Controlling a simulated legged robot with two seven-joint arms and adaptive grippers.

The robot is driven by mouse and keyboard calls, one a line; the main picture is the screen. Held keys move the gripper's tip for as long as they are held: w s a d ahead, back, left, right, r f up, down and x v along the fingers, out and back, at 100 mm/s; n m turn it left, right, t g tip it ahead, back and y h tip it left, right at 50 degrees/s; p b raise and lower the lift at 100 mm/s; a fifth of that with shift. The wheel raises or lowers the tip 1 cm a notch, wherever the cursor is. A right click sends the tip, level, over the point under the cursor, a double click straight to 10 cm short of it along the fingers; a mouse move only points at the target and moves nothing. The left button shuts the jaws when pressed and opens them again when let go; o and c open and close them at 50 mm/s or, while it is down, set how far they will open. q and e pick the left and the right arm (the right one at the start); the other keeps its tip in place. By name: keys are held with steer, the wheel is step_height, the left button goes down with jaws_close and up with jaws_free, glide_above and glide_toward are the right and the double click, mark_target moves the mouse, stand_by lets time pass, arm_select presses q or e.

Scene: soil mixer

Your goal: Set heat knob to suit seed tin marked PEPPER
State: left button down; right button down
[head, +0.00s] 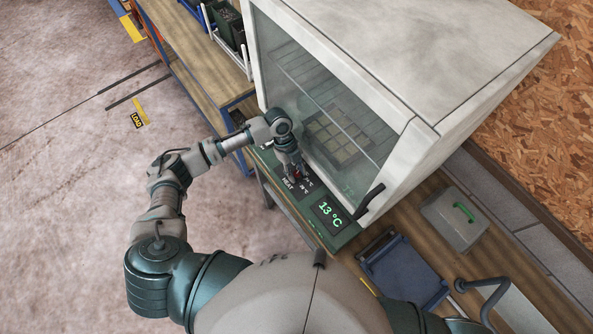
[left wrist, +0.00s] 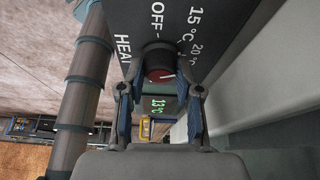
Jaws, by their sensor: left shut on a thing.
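The heat knob (left wrist: 160,62) is dark with a red face and a white pointer line, on a dark panel. The pointer line points roughly right in the left wrist view. The panel has white marks HEAT, OFF, 15 °C and 20 °C; other marks are hidden. My left gripper (left wrist: 160,88) is shut on the knob, with one finger on each side. In the head view my left gripper (head: 297,170) covers most of the knob. A green display (head: 330,213) beside it reads 13 °C. No tin marked PEPPER shows. My right gripper is out of view.
A white cabinet (head: 460,62) with a glass door stands behind the panel, with a celled tray (head: 338,135) inside. A dark door handle (head: 370,197) sticks out near the display. A grey box with a green handle (head: 455,218) and a blue tray (head: 402,270) are to the right.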

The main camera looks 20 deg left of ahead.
arm_select(q)
steer(key=shift+m+g+y, duration=0.3)
steer(key=shift+m, duration=0.7)
steer(key=shift+w, duration=0.1)
steer(key=c, duration=0.8)
jaws_free()
steer(key=shift+w+a, duration=0.1)
